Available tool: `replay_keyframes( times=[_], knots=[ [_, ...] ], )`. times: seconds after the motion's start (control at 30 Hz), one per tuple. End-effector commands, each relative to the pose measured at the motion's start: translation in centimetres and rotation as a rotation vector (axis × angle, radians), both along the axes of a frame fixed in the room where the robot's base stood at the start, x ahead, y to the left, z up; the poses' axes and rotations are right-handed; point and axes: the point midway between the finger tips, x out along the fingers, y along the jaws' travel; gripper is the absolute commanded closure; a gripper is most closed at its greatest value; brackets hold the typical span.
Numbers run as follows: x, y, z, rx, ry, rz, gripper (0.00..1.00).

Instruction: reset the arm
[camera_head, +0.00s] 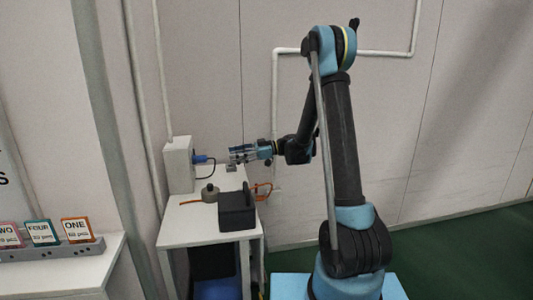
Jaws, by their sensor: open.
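My arm stands at the right of the head view, bent at a high elbow, with its forearm coming down to the left. My gripper (235,154) points left above the back of the white table (180,228). It is open and I see nothing held in it. A blue plug-like part (200,159) on a grey wall box (179,165) is a short way left of the fingertips, and a gap shows between them.
On the table are a black open bin (237,211), a round grey-brown object (210,193) and a small grey block (231,168). An orange cable (263,190) hangs by the table's right edge. Numbered cards stand in a grey rack (50,249) at left. Green floor at right is clear.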

Motion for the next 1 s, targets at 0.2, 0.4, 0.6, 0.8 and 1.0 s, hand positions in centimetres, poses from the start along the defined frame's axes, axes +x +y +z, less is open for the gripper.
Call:
replay_keyframes(
  times=[0.2, 0.4, 0.6, 0.8, 1.0],
  knots=[
    [-2.4, -2.4, 1.4, -0.170, 0.124, -0.072, 0.50],
    [-4.8, -4.9, 2.0, -0.318, 0.236, -0.156, 0.50],
    [-7.5, -7.8, 2.1, -0.456, 0.345, -0.259, 0.50],
    [-10.5, -10.9, 1.8, -0.585, 0.449, -0.376, 0.50],
    [-13.7, -14.3, 1.2, -0.700, 0.548, -0.511, 0.50]
  ],
)
